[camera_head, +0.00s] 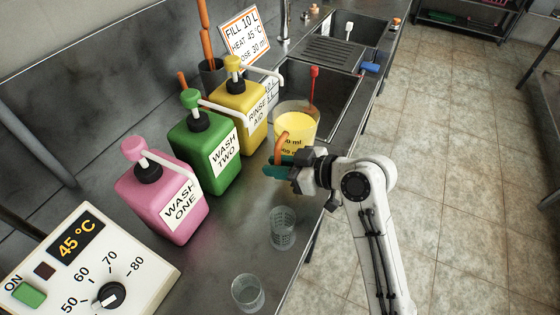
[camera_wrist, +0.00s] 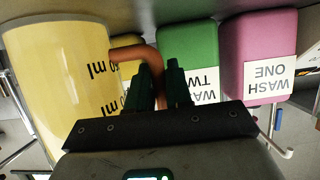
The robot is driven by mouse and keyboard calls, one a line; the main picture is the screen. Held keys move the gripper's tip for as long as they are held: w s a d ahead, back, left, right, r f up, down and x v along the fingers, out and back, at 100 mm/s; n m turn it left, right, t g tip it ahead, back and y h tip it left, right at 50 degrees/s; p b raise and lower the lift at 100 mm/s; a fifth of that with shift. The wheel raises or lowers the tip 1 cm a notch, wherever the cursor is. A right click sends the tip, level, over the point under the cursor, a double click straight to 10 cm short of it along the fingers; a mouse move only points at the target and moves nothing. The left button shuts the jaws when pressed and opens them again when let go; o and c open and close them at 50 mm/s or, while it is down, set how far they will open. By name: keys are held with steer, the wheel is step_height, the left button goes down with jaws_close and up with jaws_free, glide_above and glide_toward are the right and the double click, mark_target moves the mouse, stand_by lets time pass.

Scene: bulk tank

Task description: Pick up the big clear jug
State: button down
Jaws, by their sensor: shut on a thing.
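The big clear jug (camera_head: 298,128) holds yellow liquid and has dark "ml" marks and an orange handle (camera_head: 281,146). It is upright beside the sink edge, right of the yellow bottle; I cannot tell whether its base touches the counter. My gripper (camera_head: 281,168) is shut on the handle, coming in from the right. In the wrist view the picture is upside down: the jug (camera_wrist: 60,80) fills the left, and the handle runs between the dark green fingers of my gripper (camera_wrist: 160,85).
Pink (camera_head: 163,195), green (camera_head: 205,150) and yellow (camera_head: 240,108) pump bottles stand left of the jug. Two small clear beakers (camera_head: 283,228) (camera_head: 248,292) stand in front. A control box (camera_head: 85,265) is at lower left. A sink (camera_head: 325,85) with a red-handled tool (camera_head: 314,82) lies behind.

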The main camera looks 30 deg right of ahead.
steer(key=shift+r, duration=0.15)
steer(key=shift+r, duration=1.15)
steer(key=s+d+r+p, duration=0.1)
steer(key=s+r+p, duration=0.9)
steer(key=s, duration=0.3)
steer(key=shift+s+r+p, duration=0.2)
steer(key=shift+s+p, duration=0.05)
steer(key=shift+p, duration=0.1)
